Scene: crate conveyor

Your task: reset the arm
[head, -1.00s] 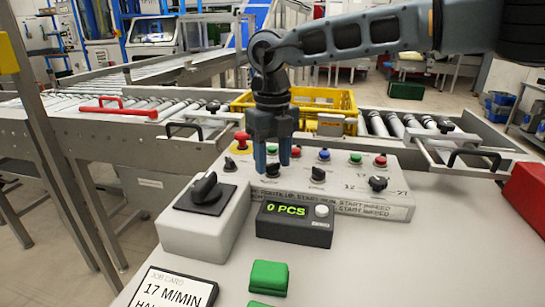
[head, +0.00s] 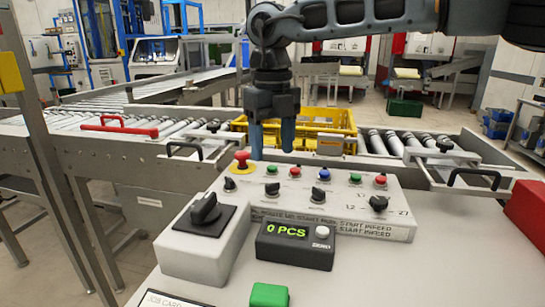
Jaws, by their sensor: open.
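My gripper (head: 272,153) hangs from my arm in the upper middle of the head view, fingers pointing down. Its two fingers are apart with nothing between them. It is in front of the yellow crate (head: 348,117) in the picture and above the far edge of the sloped control panel (head: 395,229). The panel carries a red mushroom button (head: 241,157), several coloured push buttons and black knobs. No finger appears to touch a control.
A counter box reading 0 PCS (head: 296,245) and a grey box with a black rotary switch (head: 204,212) stand before the panel. A green block (head: 268,295) lies nearer. Roller conveyors (head: 400,148) run behind. A red box (head: 528,203) is at the right edge.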

